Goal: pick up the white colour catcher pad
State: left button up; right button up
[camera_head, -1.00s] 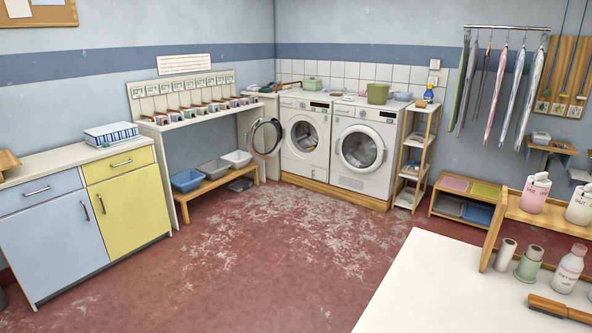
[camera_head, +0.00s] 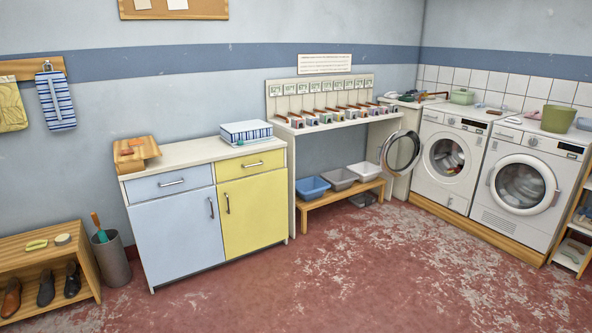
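I cannot make out a white colour catcher pad for sure in this view. Several small items too small to identify lie on top of the left washing machine (camera_head: 447,157) and the right washing machine (camera_head: 520,187). A blue and white striped box (camera_head: 246,132) sits on the cabinet worktop (camera_head: 183,156). Neither of my grippers shows in the picture.
A shelf (camera_head: 372,118) with a row of small items stands left of the machines. Below it, a low bench (camera_head: 338,194) bears basins. The left machine's round door (camera_head: 401,152) hangs open. A shoe bench (camera_head: 38,250) and bin (camera_head: 112,262) are at left. The red floor is clear.

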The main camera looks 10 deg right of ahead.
aim_at(514, 120)
jog(key=i+z, duration=0.35)
jog(key=i, duration=0.15)
jog(key=i+j+z, duration=0.15)
jog(key=i+z, duration=0.2)
jog(key=i+l+z, duration=0.2)
jog(key=i+z, duration=0.3)
jog(key=i, duration=0.3)
jog(key=i+j+z, duration=0.1)
jog(key=i+z, duration=0.35)
jog(key=i, duration=0.35)
jog(key=i+u, duration=0.15)
jog(key=i, duration=2.05)
